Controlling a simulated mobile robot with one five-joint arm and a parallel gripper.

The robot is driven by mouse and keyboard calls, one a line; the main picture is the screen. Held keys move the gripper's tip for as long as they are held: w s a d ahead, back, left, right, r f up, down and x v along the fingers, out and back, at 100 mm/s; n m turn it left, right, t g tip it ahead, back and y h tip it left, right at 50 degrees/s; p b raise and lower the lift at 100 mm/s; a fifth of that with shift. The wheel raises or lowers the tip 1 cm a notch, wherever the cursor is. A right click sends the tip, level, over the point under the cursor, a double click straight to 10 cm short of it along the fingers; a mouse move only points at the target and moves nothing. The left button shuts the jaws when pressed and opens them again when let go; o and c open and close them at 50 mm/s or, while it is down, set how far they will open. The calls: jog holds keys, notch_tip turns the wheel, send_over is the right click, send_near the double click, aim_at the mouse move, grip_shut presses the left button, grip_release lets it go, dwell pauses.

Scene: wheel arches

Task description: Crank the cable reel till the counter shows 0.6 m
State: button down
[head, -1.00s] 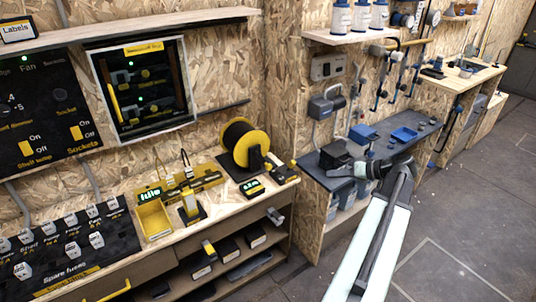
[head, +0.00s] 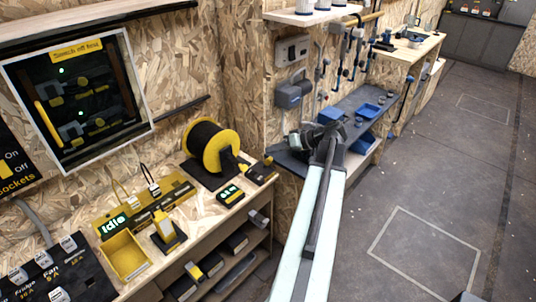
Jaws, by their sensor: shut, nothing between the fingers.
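The cable reel (head: 222,150) has a yellow flange and black cable, and it stands on the bench near its right end. A black and yellow part (head: 258,169) sits just right of the reel; I cannot tell whether it is the crank handle. The counter (head: 230,194) is a small black and yellow box with green digits in front of the reel, too small to read surely. My gripper (head: 318,138) is at the far end of my pale arm, right of the reel and apart from it. It is shut and empty; its fingertips are hard to make out.
A yellow bin (head: 124,256) and an "Idle" display (head: 113,225) are on the bench's left part. A glass-fronted switch box (head: 80,98) hangs on the wall. A dark-topped bench (head: 350,108) with blue trays lies beyond my gripper. The floor at right is clear.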

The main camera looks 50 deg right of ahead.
jog(key=b+x, duration=0.1)
jog(key=x, duration=0.3)
jog(key=b+x, duration=0.2)
jog(key=x, duration=0.2)
jog(key=shift+s+f, duration=0.2)
jog(key=a+f+b, duration=0.1)
jog(key=f+b, duration=0.1)
jog(key=shift+a+b, duration=0.25)
jog(key=shift+b, duration=0.1)
jog(key=shift+w+a+f, duration=0.1)
jog(key=shift+a+f, duration=0.15)
jog(key=shift+f+m+b, duration=0.3)
jog(key=shift+f+b, duration=0.2)
jog(key=shift+b, duration=0.55)
jog(key=shift+a+f+y+b, duration=0.2)
jog(key=shift+f+y+b, duration=0.05)
jog(key=shift+y+b, duration=0.25)
jog(key=shift+a, duration=0.15)
jog(key=shift+r, duration=0.15)
